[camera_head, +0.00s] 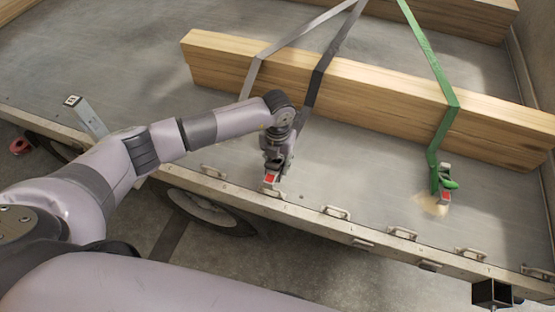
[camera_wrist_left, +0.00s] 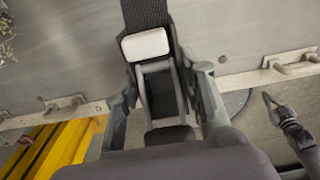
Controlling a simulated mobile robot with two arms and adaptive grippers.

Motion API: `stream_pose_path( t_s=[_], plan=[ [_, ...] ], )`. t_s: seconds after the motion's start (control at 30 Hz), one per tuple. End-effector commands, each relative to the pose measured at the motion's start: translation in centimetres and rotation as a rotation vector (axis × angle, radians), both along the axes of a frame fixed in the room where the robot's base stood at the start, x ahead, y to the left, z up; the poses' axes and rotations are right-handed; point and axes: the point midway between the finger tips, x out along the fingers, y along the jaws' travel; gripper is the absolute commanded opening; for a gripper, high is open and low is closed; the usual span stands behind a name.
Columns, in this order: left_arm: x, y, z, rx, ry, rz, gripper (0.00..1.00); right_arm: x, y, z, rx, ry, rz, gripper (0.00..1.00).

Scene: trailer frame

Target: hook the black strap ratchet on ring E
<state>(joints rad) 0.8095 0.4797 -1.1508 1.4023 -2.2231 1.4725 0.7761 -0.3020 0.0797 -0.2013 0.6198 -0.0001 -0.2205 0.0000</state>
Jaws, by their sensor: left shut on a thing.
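My left gripper (camera_head: 271,168) is shut on the black strap ratchet, just above the deck by the trailer's near edge. In the left wrist view the ratchet (camera_wrist_left: 155,80) sits between the two fingers (camera_wrist_left: 160,95), its pale end up and the black strap (camera_wrist_left: 146,14) running away from it. The strap (camera_head: 318,78) passes over the timber in the head view. Metal rings (camera_head: 335,212) line the edge rail; two show in the left wrist view, one left (camera_wrist_left: 63,108) and one right (camera_wrist_left: 290,62). A letter like D is by the left one. I cannot identify ring E. The ratchet hangs apart from both rings.
Timber beams (camera_head: 370,95) lie across the deck. A green strap (camera_head: 440,90) ends in a ratchet (camera_head: 445,180) on the deck at right. A grey strap (camera_head: 290,42) runs left of the black one. A wheel (camera_head: 208,212) is below the edge. Yellow bars (camera_wrist_left: 52,150) are in the left wrist view.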

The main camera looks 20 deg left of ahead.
Motion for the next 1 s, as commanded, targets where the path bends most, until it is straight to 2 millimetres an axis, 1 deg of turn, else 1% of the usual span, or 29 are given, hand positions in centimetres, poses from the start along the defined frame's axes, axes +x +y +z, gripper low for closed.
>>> stream_pose_path(
  t_s=[0.03, 0.5, 0.7, 0.97, 1.0],
  plan=[
    [0.0, 0.0, -0.7, -0.001, -0.001, 0.000, 0.00, 0.0, -0.1, -0.6, -0.001, 0.000, 0.000, 0.00],
    [0.1, 0.0, -4.3, -0.001, -0.001, 0.000, 0.00, 0.1, -0.3, -3.4, -0.003, -0.001, 0.000, 0.00],
    [0.1, -0.1, -4.9, -0.001, -0.002, 0.000, 0.00, 0.2, -0.3, -3.9, -0.003, -0.002, -0.001, 0.00],
    [0.1, 0.0, -4.8, -0.001, -0.001, 0.000, 0.00, 0.2, -0.2, -3.8, -0.002, -0.003, -0.001, 0.00],
    [0.1, 0.0, -4.8, -0.001, -0.001, 0.000, 0.39, 0.2, -0.2, -3.8, -0.002, -0.003, -0.002, 0.00]
  ],
)
